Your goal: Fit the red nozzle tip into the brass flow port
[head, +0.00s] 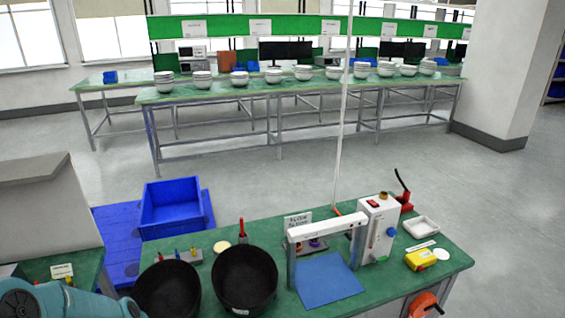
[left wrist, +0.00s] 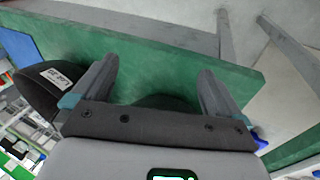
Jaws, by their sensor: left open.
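A white bench unit (head: 378,228) stands on the green bench and has a small brass-coloured fitting (head: 383,195) on top, perhaps the flow port. A grey block (head: 182,257) at the bench's left carries a few small coloured tips; I cannot tell surely which is the red nozzle tip. My left arm enters at the lower left of the head view, its gripper out of frame. In the left wrist view my left gripper (left wrist: 155,88) is open and empty, its fingers apart in front of the green bench edge. My right gripper is not in view.
Two black bins (head: 244,280) stand at the bench front, and a labelled one (left wrist: 42,92) shows in the left wrist view. A blue mat (head: 328,281) lies under a grey frame. A red-handled tool (head: 242,230), a white tray (head: 421,227) and a yellow box (head: 418,260) are nearby.

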